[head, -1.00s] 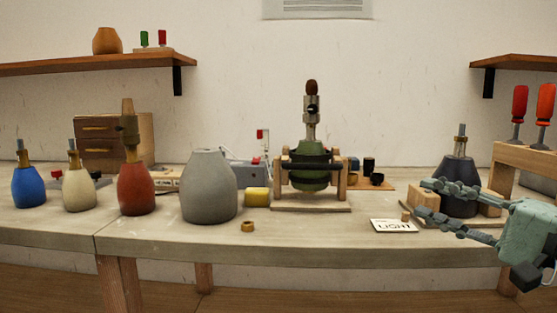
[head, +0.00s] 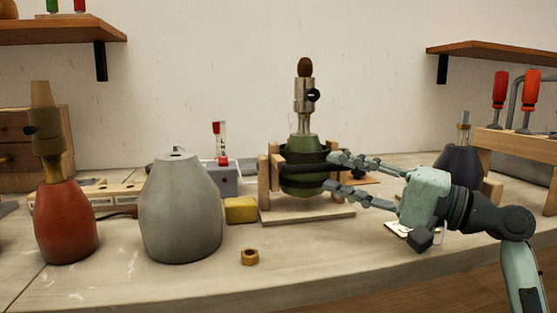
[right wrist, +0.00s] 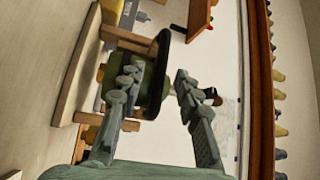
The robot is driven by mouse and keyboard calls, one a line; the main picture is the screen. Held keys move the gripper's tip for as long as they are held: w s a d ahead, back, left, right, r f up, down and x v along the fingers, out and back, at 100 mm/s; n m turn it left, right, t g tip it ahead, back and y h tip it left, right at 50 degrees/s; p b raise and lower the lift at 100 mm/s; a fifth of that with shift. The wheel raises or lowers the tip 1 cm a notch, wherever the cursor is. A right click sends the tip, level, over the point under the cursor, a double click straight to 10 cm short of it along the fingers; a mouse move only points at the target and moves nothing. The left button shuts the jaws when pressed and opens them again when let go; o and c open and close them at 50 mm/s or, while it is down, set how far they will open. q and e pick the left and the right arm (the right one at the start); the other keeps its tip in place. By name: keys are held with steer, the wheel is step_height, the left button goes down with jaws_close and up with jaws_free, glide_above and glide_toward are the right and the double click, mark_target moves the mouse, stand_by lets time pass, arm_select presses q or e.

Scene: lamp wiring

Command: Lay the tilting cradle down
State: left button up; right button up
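The tilting cradle (head: 305,214) stands on the bench, a wooden base and posts with a black ring. It holds a green lamp base (head: 303,182) upright, topped by a metal socket (head: 304,97) and a brown tip (head: 305,67). My right gripper (head: 332,171) is at the right side of the cradle, its fingers spread above and below the ring's level. In the right wrist view the black ring (right wrist: 160,75) lies between the open fingers, with green behind it; I cannot tell whether they touch. My left gripper is out of view.
A grey lamp base (head: 180,210), a yellow block (head: 241,210) and a brass nut (head: 250,257) are left of the cradle. A red lamp base (head: 66,225) stands further left. A dark lamp base (head: 457,165) and a wooden tool rack (head: 520,146) are at the right.

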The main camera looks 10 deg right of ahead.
mark_target(316, 165)
steer(key=shift+w+a+r, duration=0.15)
steer(key=shift+w+a, duration=0.25)
steer(key=shift+a, duration=0.05)
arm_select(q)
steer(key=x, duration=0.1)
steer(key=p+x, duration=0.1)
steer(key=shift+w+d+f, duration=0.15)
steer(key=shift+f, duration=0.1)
arm_select(e)
steer(key=x, duration=0.6)
steer(key=shift+w+a, duration=0.15)
steer(key=shift+a, duration=0.05)
steer(key=c, duration=0.6)
steer(key=shift+r, duration=0.15)
jaws_close()
